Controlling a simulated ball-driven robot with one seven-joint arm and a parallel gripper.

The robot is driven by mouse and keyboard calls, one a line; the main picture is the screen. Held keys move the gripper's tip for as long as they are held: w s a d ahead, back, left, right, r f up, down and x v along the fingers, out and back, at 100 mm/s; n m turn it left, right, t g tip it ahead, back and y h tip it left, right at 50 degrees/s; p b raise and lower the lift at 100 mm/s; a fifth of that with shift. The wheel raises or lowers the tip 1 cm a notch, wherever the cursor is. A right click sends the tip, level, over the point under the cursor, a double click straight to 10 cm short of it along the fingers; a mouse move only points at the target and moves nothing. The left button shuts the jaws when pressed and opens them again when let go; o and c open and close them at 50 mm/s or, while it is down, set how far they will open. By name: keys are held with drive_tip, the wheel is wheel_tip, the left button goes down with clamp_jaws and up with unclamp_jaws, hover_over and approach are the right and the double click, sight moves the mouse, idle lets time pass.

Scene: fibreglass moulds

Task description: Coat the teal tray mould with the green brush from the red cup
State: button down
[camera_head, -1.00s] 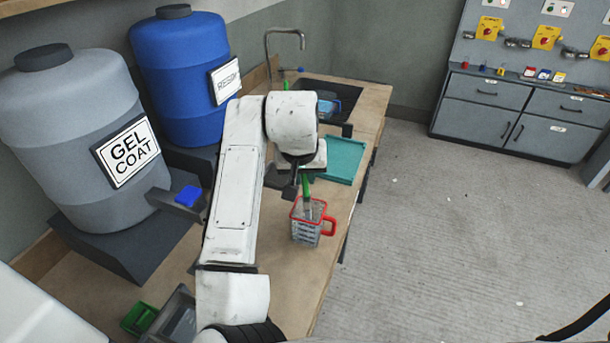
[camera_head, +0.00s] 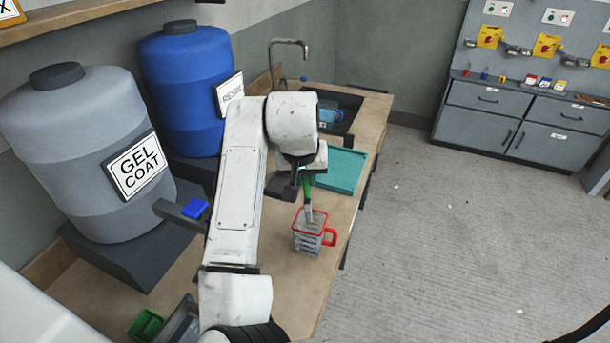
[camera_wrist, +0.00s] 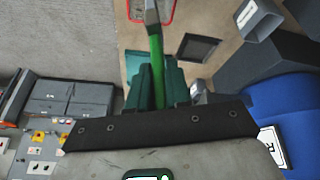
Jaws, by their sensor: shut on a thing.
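My gripper (camera_head: 305,180) is shut on the green handle of the brush (camera_head: 307,192), just above the red cup. The brush points down, its lower end inside the cup. The red cup (camera_head: 329,237) is a see-through beaker with a red rim and red handle, standing on the bench. In the wrist view the green brush handle (camera_wrist: 156,70) runs between the fingers (camera_wrist: 158,88), and part of the red rim (camera_wrist: 172,12) shows at the top. The teal tray mould (camera_head: 345,168) lies flat on the bench behind the cup, partly hidden by my arm.
A grey gel coat drum (camera_head: 75,150) and a blue resin drum (camera_head: 185,85) stand at the left of the wooden bench (camera_head: 285,285). A dark sink (camera_head: 345,103) with a tap is at the far end. Open floor lies to the right.

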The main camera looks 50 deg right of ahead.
drive_tip(key=shift+r+p, duration=0.4)
drive_tip(key=shift+r, duration=2.1)
